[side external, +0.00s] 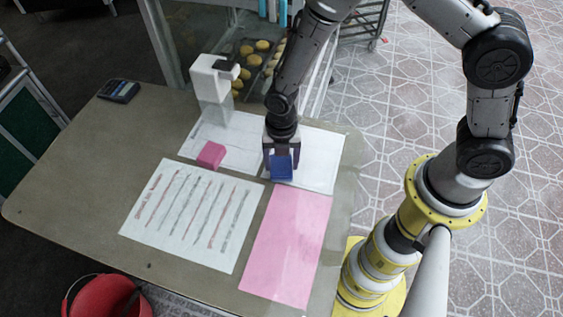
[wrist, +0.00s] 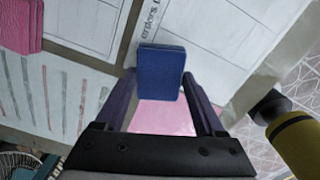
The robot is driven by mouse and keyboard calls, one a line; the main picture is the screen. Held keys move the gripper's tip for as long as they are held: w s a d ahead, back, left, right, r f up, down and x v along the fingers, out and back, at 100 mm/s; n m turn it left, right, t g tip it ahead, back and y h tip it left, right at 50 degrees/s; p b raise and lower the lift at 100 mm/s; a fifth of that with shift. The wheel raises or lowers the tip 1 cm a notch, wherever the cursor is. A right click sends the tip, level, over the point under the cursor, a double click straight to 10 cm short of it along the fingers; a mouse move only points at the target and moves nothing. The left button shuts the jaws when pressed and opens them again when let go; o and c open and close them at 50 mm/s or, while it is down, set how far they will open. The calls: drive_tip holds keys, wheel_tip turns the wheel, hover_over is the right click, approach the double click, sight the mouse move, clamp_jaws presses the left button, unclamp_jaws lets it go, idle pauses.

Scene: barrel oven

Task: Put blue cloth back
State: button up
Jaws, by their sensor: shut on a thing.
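The blue cloth (side external: 282,167) is a small folded block between the fingers of my gripper (side external: 281,160), over the lower part of the white printed sheet (side external: 318,153). In the wrist view the cloth (wrist: 161,73) stands upright between the two fingertips of my gripper (wrist: 160,90), which is shut on it. Whether the cloth touches the sheet below is hard to tell. A folded pink cloth (side external: 211,154) lies to the left on the white paper; its edge also shows in the wrist view (wrist: 20,25).
A pink sheet (side external: 287,245) lies in front of my gripper, and a sheet with streaked lines (side external: 190,215) lies left of it. A white spray bottle (side external: 214,90) stands behind. A dark calculator-like device (side external: 119,90) sits far left. A red bucket (side external: 105,297) is below the table edge.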

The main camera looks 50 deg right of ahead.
drive_tip(key=shift+f, duration=0.45)
drive_tip(key=shift+f, duration=0.1)
drive_tip(key=o, duration=1.3)
wheel_tip(320, 180, up, 13)
wheel_tip(320, 180, up, 13)
drive_tip(key=m+t, duration=0.3)
drive_tip(key=m, duration=0.8)
hover_over(282, 164)
drive_tip(key=s+d, duration=0.5)
drive_tip(key=d, duration=0.2)
drive_tip(key=s+d+r+m+t, duration=0.1)
drive_tip(key=s+d+r+m, duration=0.2)
drive_tip(key=s+m, duration=0.3)
drive_tip(key=s+d+r+m+t, duration=0.1)
drive_tip(key=s+d+r+m, duration=0.2)
drive_tip(key=s+m, duration=0.3)
drive_tip(key=shift+s+d+m+t, duration=0.15)
drive_tip(key=shift+d+m+t, duration=0.25)
drive_tip(key=shift+m, duration=1.6)
drive_tip(key=shift+d, duration=0.1)
